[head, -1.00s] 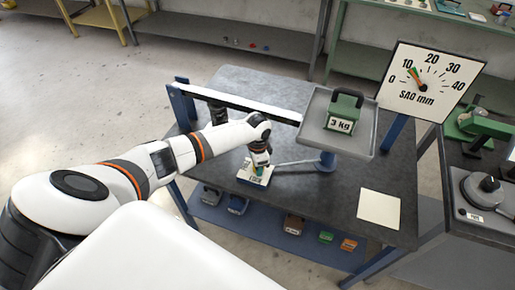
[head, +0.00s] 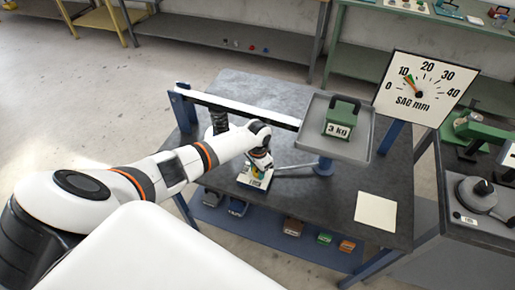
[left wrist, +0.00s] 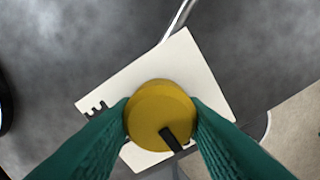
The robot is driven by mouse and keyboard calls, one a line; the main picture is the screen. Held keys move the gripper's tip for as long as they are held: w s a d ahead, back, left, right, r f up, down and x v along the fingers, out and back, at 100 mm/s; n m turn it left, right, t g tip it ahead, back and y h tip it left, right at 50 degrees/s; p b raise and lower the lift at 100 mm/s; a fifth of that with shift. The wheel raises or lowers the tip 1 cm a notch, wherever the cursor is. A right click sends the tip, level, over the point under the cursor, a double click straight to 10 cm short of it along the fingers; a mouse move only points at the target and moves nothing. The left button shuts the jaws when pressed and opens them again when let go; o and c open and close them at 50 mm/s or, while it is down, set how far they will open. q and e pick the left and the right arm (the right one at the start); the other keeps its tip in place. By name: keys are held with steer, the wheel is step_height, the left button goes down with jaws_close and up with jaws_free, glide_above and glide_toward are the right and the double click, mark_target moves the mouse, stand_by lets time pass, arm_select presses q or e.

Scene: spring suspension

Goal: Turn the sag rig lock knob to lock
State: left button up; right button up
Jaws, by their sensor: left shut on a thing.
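The lock knob (left wrist: 160,115) is a round yellow knob with a black pointer mark, seen from above in the left wrist view. The mark points down and slightly right. The knob stands on a white plate (left wrist: 205,75) with black lettering at its left edge, mostly covered. My left gripper (left wrist: 161,118) is shut on the knob, with green fingers on both sides. In the head view my left gripper (head: 260,164) is over the white plate (head: 245,178) on the rig table, and the arm partly hides the knob. My right gripper is not in view.
A pan (head: 308,135) holding a green 3 kg weight (head: 341,119) stands beside my left gripper. Behind it is the SAG mm dial (head: 425,87), its needle near 10. A blank pale sheet (head: 376,211) lies at the table's front right. A metal rod (head: 296,169) runs close to the plate.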

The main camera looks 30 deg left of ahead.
arm_select(q)
steer(key=shift+r, duration=0.1)
steer(key=o, duration=1)
step_height(320, 180, up, 12)
steer(key=shift+b, duration=0.9)
